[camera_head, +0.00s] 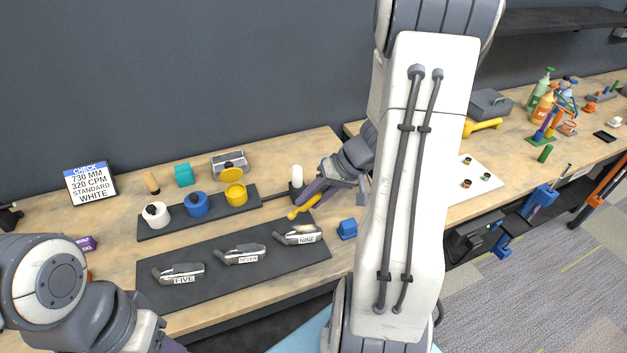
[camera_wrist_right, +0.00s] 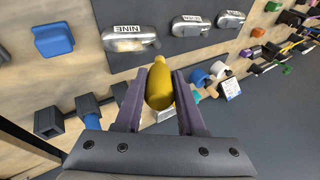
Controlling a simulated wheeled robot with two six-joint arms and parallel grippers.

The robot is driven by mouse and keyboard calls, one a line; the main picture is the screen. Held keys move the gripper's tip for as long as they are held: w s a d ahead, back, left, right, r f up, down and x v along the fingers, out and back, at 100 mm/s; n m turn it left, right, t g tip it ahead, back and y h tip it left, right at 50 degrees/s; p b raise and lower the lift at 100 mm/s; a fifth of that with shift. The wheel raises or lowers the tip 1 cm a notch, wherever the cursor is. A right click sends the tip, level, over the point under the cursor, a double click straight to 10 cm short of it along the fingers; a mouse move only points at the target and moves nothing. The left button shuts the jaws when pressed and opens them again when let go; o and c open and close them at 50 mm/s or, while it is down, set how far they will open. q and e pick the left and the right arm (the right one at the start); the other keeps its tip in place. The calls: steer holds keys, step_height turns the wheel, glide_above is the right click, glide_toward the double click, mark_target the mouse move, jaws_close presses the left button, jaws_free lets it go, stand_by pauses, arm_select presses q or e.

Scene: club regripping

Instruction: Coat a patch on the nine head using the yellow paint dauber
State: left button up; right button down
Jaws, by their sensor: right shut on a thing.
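The nine head (camera_head: 298,235) is a silver club head labelled NINE, lying at the right end of a dark mat (camera_head: 210,262). It also shows in the wrist view (camera_wrist_right: 112,44), with a pale beige patch on its face. My right gripper (camera_head: 318,190) is shut on the yellow dauber (camera_head: 304,207), which points down toward the nine head. In the wrist view the dauber (camera_wrist_right: 160,90) sits between the two purple fingers, its narrow end close to the head's edge; I cannot tell if they touch. My left gripper is barely visible at the bottom edge, its fingertips hidden.
White (camera_head: 156,214), blue (camera_head: 196,204) and yellow (camera_head: 236,195) pots stand on a dark tray behind the mat. The seven head (camera_head: 240,255) and five head (camera_head: 180,274) lie left of the nine head. A blue block (camera_head: 347,229) sits to its right.

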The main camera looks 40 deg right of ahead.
steer(key=shift+r+p, duration=1.05)
steer(key=shift+r, duration=0.95)
steer(key=shift+s+f, duration=0.1)
steer(key=shift+f+b, duration=0.35)
steer(key=shift+b, duration=0.35)
steer(key=shift+r, duration=0.1)
